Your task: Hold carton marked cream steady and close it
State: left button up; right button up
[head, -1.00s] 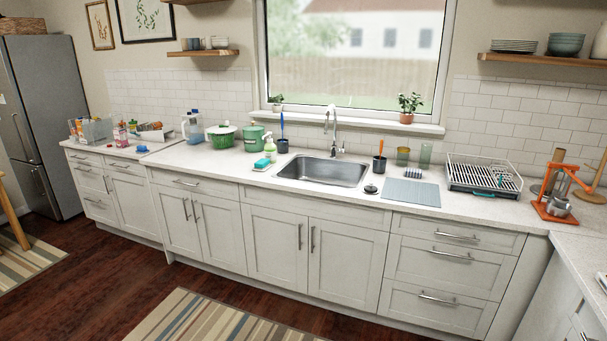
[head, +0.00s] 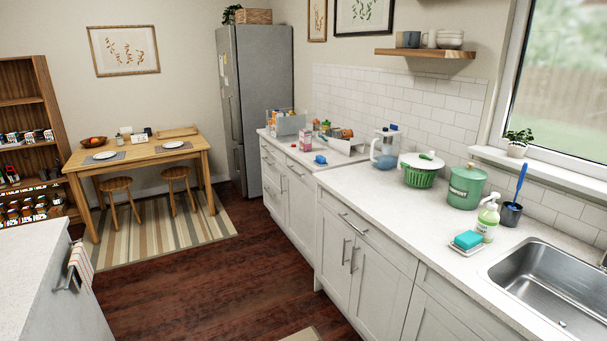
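A small pink and white carton (head: 305,139) stands on the far end of the counter, beside a grey see-through bin. Its marking is too small to read, so I cannot tell whether it is the cream carton. I also cannot tell whether its top is open. A small red object (head: 293,146) and a blue object (head: 320,159) lie on the counter near it. Neither of my grippers is in view.
The grey bin (head: 291,124) and a white tray (head: 350,145) with items flank the carton. A pitcher (head: 385,148), green colander (head: 419,177) and green canister (head: 466,187) stand nearer. A dining table (head: 140,154) stands back left. The wooden floor between counters is clear.

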aim_at(305, 135)
jog(key=i+j+u, duration=0.15)
jog(key=i+u, duration=0.25)
jog(key=i, duration=0.35)
jog(key=i+l+u, duration=0.1)
jog(key=i+u, duration=0.3)
jog(key=i, duration=0.4)
jog(key=i+j+z, duration=0.35)
jog(key=i, duration=0.15)
jog(key=i+j+z, duration=0.7)
jog(key=i+j, duration=0.15)
jog(key=j, duration=0.2)
jog(key=i+j+z, duration=0.1)
jog(key=j, duration=0.25)
jog(key=i+j, duration=0.25)
jog(key=j, duration=0.15)
